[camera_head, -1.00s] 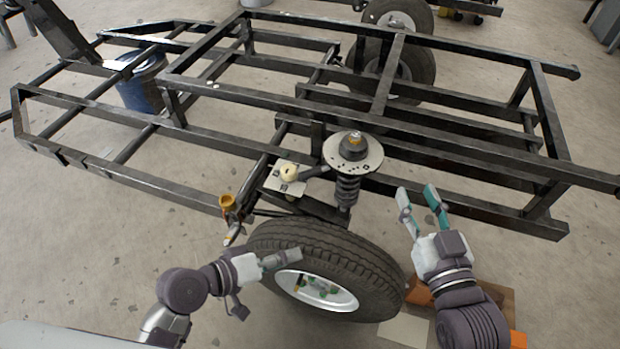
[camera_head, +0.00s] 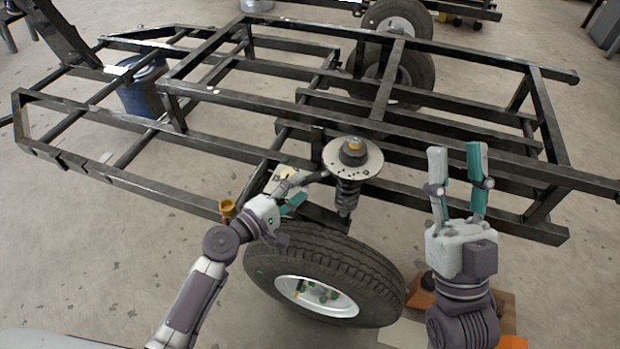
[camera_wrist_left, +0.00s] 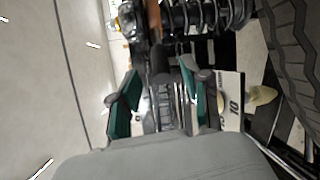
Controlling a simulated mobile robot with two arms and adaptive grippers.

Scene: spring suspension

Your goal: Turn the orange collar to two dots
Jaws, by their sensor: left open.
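The orange collar (camera_head: 354,144) sits on the dark top of the upright spring strut (camera_head: 347,190), above a round pale plate (camera_head: 366,168) with dark dots along its rim. I cannot tell which dots it points at. My left gripper (camera_head: 303,191) is open, low and left of the strut, apart from the collar. In the left wrist view its two teal fingers (camera_wrist_left: 157,92) are spread with dark metal parts beyond them, and the coil spring (camera_wrist_left: 205,16) shows at the top. My right gripper (camera_head: 457,160) is open and empty, right of the strut, fingers pointing up.
The black frame (camera_head: 230,93) surrounds the strut, and a tyre (camera_head: 330,257) stands in front of it. A marked plate with a pale knob (camera_wrist_left: 262,95) is beside my left gripper. An orange cup-like part (camera_head: 228,208) is at left.

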